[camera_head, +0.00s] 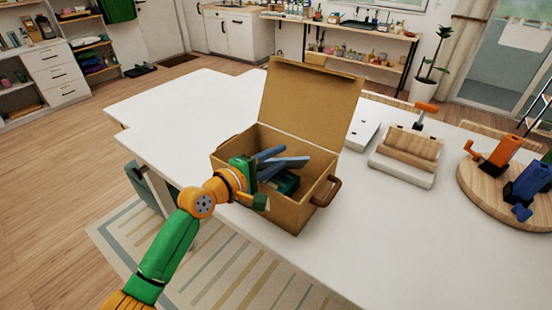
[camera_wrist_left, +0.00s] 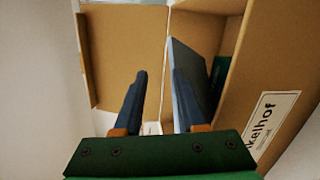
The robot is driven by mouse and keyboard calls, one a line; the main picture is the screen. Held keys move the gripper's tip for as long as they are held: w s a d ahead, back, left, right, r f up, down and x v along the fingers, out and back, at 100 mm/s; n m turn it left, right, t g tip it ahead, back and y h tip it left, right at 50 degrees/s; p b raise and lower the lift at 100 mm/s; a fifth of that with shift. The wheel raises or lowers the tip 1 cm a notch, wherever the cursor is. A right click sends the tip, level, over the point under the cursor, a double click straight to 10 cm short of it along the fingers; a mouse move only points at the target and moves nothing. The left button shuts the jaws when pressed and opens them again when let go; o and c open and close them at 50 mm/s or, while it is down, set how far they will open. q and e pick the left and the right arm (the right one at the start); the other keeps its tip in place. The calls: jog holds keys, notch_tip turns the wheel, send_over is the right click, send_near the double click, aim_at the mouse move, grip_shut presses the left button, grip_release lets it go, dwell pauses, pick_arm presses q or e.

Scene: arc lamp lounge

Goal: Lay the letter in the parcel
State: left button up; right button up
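The parcel is an open brown cardboard box (camera_head: 325,188) on the white table, its lid standing up at the back. It also fills much of the left wrist view (camera_wrist_left: 118,50), with a printed label on its right side. My left gripper (camera_head: 277,163) reaches into the box mouth from the left. Its two blue fingers (camera_wrist_left: 157,92) are apart, with a gap between them. A flat blue-grey slab (camera_wrist_left: 188,62) stands right beside the right finger; whether it touches is unclear. I cannot tell whether this is the letter. My right gripper is not in view.
A dark green item (camera_head: 287,183) lies inside the box. A brown handle (camera_head: 328,192) sticks out at its right. Right of it are a white tray with a wooden block (camera_head: 405,150) and a round board (camera_head: 480,190) with orange and blue objects. The table front is clear.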

pick_arm(q)
jog(key=r+v, duration=0.1)
jog(key=v, duration=1.1)
jog(key=shift+r, duration=0.1)
